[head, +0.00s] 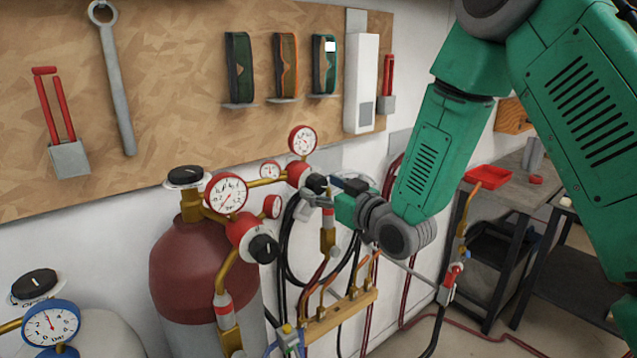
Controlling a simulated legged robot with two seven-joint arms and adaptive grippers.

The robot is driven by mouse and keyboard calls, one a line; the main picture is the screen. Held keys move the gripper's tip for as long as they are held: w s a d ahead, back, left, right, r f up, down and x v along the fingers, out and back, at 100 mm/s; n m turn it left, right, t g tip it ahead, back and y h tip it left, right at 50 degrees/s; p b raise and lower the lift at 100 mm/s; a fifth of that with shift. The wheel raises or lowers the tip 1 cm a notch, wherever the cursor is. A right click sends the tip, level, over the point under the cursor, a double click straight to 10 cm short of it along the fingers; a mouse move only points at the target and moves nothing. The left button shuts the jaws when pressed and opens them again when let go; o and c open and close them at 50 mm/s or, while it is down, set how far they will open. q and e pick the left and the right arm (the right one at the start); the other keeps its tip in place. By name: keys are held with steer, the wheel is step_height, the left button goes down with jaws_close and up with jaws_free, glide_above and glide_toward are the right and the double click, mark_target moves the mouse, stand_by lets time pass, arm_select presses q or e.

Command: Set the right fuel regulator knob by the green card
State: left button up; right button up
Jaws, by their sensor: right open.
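The right red regulator (298,172) has a white-faced gauge (302,140) and a black knob (316,183) on its front. My right gripper (324,192) comes in from the right, with its fingers open at this knob. The fingers partly cover the knob, and I cannot tell whether they touch it. A second red regulator (243,230) at the left has its own gauge (227,193) and black knob (264,248). I cannot make out a green card. My left gripper is not in view.
A dark red cylinder (185,270) stands at the left below the regulators. Hoses and a wooden torch rack (343,315) lie below my gripper. A blue gauge (51,324) is at lower left. Goggles (285,65) and tools hang on the board. A bench (515,185) stands at right.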

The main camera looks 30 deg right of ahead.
steer(key=shift+w+a+r, duration=0.2)
steer(key=shift+w+a, duration=0.4)
steer(key=shift+w, duration=0.25)
steer(key=shift+d+f, duration=0.15)
steer(key=shift+d, duration=0.35)
steer(key=shift+c, duration=0.4)
steer(key=shift+d, duration=0.3)
steer(key=c, duration=1.1)
steer(key=shift+a, duration=0.3)
steer(key=shift+a+m, duration=0.15)
steer(key=shift+m, duration=0.55)
steer(key=shift+d, duration=0.25)
steer(key=o, duration=1.2)
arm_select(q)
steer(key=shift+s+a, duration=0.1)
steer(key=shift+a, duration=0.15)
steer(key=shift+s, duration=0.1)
arm_select(e)
steer(key=shift+s+a, duration=0.1)
